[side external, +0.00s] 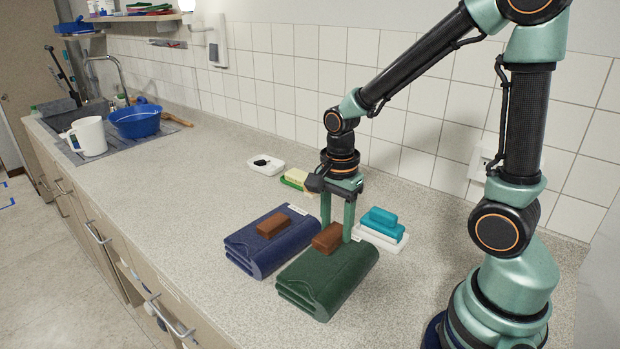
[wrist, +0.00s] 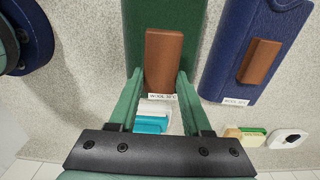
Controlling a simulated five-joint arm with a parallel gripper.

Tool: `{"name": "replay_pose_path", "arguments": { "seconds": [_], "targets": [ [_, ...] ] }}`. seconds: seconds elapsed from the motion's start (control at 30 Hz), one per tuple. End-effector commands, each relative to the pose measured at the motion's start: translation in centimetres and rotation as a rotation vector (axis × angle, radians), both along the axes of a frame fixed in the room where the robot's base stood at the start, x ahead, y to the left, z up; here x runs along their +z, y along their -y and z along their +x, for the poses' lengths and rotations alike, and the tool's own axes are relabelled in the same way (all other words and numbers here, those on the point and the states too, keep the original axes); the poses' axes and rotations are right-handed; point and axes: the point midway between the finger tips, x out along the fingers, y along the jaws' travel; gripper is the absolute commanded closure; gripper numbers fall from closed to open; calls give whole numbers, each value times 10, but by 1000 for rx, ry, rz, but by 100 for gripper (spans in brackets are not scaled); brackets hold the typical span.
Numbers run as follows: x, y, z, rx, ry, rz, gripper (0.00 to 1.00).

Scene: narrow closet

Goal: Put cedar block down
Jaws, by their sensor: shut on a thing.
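A brown cedar block (side external: 327,238) is between the fingers of my gripper (side external: 337,222), at the folded green wool cloth (side external: 325,282). The gripper is shut on it. In the wrist view the block (wrist: 164,62) lies between the two green fingers (wrist: 160,88), over the green cloth (wrist: 205,12). I cannot tell whether its underside touches the cloth. A second brown block (side external: 272,225) lies on the folded navy cloth (side external: 248,245) to the left; it also shows in the wrist view (wrist: 260,62).
The front-left counter (side external: 160,205) is clear.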

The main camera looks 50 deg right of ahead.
Motion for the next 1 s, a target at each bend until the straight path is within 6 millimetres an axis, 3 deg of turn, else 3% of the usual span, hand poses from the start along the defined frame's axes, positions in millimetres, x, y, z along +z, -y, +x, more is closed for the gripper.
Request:
{"name": "replay_pose_path", "arguments": {
  "seconds": [0.43,0.9,0.93,1.0],
  "targets": [
    [-45,0,-1,0,-4,0,100],
    [-52,0,0,0,-1,0,100],
    [-51,0,0,0,0,0,40],
    [-51,0,0,0,0,0,21]
  ]
}}
